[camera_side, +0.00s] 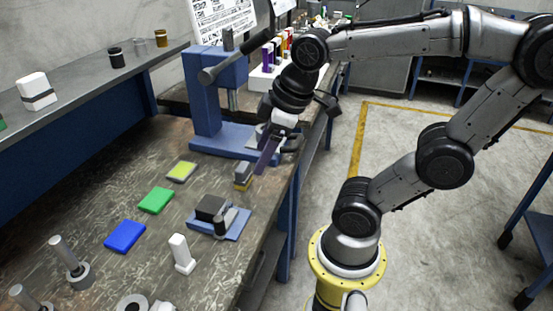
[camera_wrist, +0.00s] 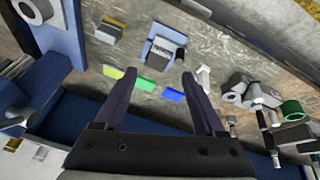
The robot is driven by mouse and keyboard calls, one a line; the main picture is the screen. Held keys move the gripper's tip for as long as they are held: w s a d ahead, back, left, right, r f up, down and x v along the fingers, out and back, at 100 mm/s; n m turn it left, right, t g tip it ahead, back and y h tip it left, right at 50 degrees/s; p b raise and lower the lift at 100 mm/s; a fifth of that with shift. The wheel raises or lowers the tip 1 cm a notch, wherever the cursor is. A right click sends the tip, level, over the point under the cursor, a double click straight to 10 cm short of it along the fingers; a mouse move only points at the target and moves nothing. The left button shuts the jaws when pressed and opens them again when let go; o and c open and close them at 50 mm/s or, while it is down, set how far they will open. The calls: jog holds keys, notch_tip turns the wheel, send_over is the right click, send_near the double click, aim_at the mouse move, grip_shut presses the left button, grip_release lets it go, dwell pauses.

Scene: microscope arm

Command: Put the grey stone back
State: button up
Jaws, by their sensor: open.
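A small block with a grey top and a yellow lower layer (camera_side: 243,174), which looks like the grey stone, lies on the bench just left of my gripper (camera_side: 264,165). It also shows in the wrist view (camera_wrist: 108,31), toward the upper left, outside the finger gap. My gripper points down near the bench's right edge, beside and above the block. In the wrist view my gripper (camera_wrist: 158,76) has its two dark fingers well apart with nothing held. A dark block (camera_side: 210,207) sits on a blue plate (camera_side: 235,228) with a small metal part beside it.
A yellow-topped pad (camera_side: 181,171), a green pad (camera_side: 156,200) and a blue pad (camera_side: 125,236) lie in a row. A white upright block (camera_side: 181,254) stands nearer the front. A large blue press (camera_side: 207,105) stands close behind my gripper. Metal cylinders (camera_side: 71,262) stand front left.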

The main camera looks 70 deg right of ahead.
jog(key=s+m, duration=0.1)
jog(key=s+a+m, duration=0.1)
jog(key=s+m+t, duration=0.1)
jog(key=shift+s+a+f+m, duration=0.15)
jog(key=shift+a+f+m, duration=0.1)
jog(key=shift+a+m, duration=0.1)
